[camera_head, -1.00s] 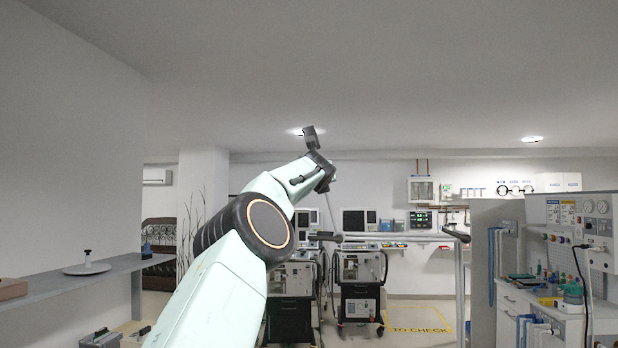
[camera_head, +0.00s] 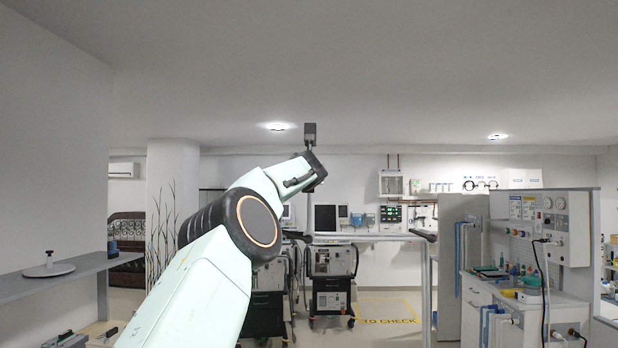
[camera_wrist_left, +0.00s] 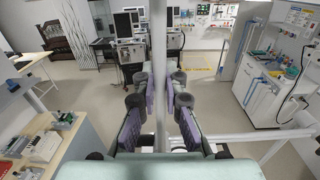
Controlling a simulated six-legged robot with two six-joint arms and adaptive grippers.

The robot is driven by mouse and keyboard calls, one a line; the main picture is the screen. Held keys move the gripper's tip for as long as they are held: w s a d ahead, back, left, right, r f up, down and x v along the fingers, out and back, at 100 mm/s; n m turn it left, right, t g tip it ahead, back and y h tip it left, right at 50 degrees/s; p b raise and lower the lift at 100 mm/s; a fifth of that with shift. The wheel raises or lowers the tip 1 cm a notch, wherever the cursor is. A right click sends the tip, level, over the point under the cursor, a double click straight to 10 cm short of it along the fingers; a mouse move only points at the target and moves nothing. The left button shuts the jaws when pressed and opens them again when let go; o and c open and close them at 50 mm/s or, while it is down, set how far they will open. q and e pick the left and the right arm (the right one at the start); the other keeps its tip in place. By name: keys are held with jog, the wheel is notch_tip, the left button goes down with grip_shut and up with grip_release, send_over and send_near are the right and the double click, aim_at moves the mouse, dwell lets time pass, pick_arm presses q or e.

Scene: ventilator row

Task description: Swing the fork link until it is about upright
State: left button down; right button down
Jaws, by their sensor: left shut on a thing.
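The fork link, a pale grey bar (camera_wrist_left: 159,45), runs nearly straight up and down through the middle of the left wrist view. My left gripper (camera_wrist_left: 161,92) is shut on it, with purple-padded fingers on both sides of the bar. In the head view my left arm reaches up from the bottom, and the left gripper (camera_head: 311,187) is above a horizontal rail (camera_head: 370,237). The link looks thin and about upright there; its lower end near the rail's black left end is hard to make out. My right gripper is not in view.
The rail ends at right in a black handle-like piece (camera_head: 424,235) over a pale post (camera_head: 427,290). Ventilator carts (camera_head: 331,280) stand behind. A workbench (camera_head: 520,300) is at right and a grey shelf (camera_head: 60,278) at left. Open floor lies around the yellow marking (camera_head: 388,308).

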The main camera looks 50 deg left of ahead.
pick_arm(q)
jog(key=c, duration=1.4)
grip_release()
jog(key=shift+s, duration=0.15)
jog(key=v, duration=0.7)
jog(key=shift+d, duration=0.2)
jog(key=shift+s, duration=0.1)
